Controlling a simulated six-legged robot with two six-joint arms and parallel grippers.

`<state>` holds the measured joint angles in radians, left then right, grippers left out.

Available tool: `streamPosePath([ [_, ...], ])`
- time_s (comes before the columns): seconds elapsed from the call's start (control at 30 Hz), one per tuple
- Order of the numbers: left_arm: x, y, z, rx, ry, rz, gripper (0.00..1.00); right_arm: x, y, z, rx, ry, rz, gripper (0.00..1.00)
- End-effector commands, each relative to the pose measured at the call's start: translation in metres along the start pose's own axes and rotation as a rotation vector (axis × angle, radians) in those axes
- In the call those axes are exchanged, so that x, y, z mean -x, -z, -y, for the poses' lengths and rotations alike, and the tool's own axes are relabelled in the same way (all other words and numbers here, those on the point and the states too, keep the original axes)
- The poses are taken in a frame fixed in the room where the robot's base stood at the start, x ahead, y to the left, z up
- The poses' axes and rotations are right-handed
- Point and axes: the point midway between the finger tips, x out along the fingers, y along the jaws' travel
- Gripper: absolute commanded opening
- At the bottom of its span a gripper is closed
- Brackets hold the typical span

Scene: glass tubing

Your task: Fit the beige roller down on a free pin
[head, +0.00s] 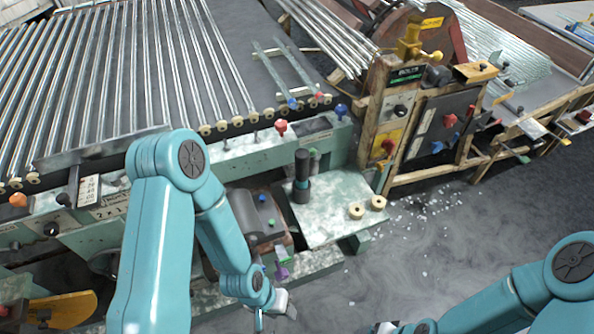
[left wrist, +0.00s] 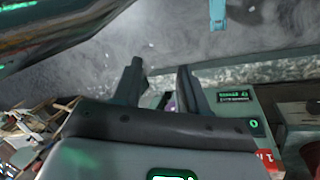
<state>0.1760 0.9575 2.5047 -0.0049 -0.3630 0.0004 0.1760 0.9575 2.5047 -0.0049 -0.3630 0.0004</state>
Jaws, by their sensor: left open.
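Two beige rollers sit apart on the pale worn shelf (head: 322,228): the left one (head: 355,211) and the right one (head: 378,202). More beige rollers (head: 237,121) line the front edge of the glass tube bed. Small upright pins, one of them bare (head: 255,138), seem to stand just in front of that row. My left gripper (head: 272,312) is low at the bottom of the head view, left of and below the shelf rollers. In the left wrist view its fingers (left wrist: 160,85) are apart with nothing between them. My right gripper (head: 385,328) is partly cut off at the bottom edge.
A dark upright cylinder (head: 302,175) stands on the shelf, left of the rollers. A red knob (head: 281,127) and a blue knob (head: 341,111) stick up along the rail. A wooden-framed control box (head: 405,110) rises at the right. Glass bits lie scattered on the grey floor (head: 430,215).

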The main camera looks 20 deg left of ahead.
Motion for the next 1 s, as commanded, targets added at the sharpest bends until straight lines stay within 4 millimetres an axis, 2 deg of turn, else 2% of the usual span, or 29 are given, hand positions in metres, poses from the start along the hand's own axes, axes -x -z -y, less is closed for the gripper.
streamPosePath([
  [0.47,0.0,0.0,0.0,0.0,0.0,0.0,0.43,0.0,0.0,0.0,0.0,0.0,0.0,0.76],
  [0.57,0.0,0.0,0.0,0.0,0.0,0.0,0.72,0.0,0.0,0.0,0.0,0.0,0.0,0.76],
  [0.6,0.0,0.0,0.0,0.0,0.0,0.0,0.77,0.0,0.0,0.0,0.0,0.0,0.0,0.76],
  [0.87,0.0,-0.001,0.0,0.039,0.0,0.003,0.77,0.0,0.0,0.0,0.0,0.0,0.0,0.76],
  [1.0,0.001,-0.014,0.0,0.15,0.004,0.07,0.77,0.0,0.0,0.0,0.0,0.0,0.0,0.76],
])
